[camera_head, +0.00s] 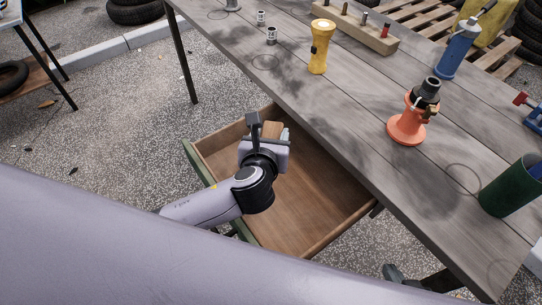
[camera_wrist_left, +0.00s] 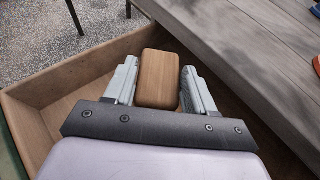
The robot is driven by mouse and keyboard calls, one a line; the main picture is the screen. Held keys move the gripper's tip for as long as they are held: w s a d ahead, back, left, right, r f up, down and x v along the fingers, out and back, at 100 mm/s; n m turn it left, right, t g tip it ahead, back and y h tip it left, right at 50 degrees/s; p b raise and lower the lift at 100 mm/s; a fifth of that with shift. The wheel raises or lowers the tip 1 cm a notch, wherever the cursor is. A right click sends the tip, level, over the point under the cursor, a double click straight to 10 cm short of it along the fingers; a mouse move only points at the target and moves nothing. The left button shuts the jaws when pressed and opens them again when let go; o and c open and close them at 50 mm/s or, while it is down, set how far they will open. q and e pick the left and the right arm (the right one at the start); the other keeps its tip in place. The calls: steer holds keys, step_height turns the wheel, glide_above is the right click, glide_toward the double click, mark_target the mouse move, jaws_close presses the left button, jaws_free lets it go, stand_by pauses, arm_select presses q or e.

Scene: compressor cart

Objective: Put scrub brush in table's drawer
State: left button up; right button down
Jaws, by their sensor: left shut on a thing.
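The scrub brush, with a wooden block body (camera_head: 272,129), is between the fingers of my left gripper (camera_head: 269,133). In the left wrist view the brush (camera_wrist_left: 157,78) sits between both grey fingers (camera_wrist_left: 157,85), which are shut on it. Its bristles are hidden. The table's drawer (camera_head: 312,200) is pulled open, and its wooden floor looks empty where it shows. The gripper is over the drawer's far left part; I cannot tell its height above the floor. A dark part (camera_head: 394,272) at the lower right may be my right gripper, mostly hidden.
The grey plank table (camera_head: 350,105) lies above and right of the drawer. On it stand a yellow flashlight (camera_head: 321,46), an orange-red tool (camera_head: 407,127), a blue bottle-like tool (camera_head: 456,52) and a green cup (camera_head: 511,186). My pale arm covers the lower left.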

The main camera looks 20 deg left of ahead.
arm_select(q)
step_height(320, 180, down, 2)
steer(key=shift+f, duration=0.15)
step_height(320, 180, down, 4)
steer(key=shift+r+b, duration=0.1)
steer(key=shift+b, duration=0.8)
steer(key=o, duration=1)
steer(key=shift+o, duration=0.2)
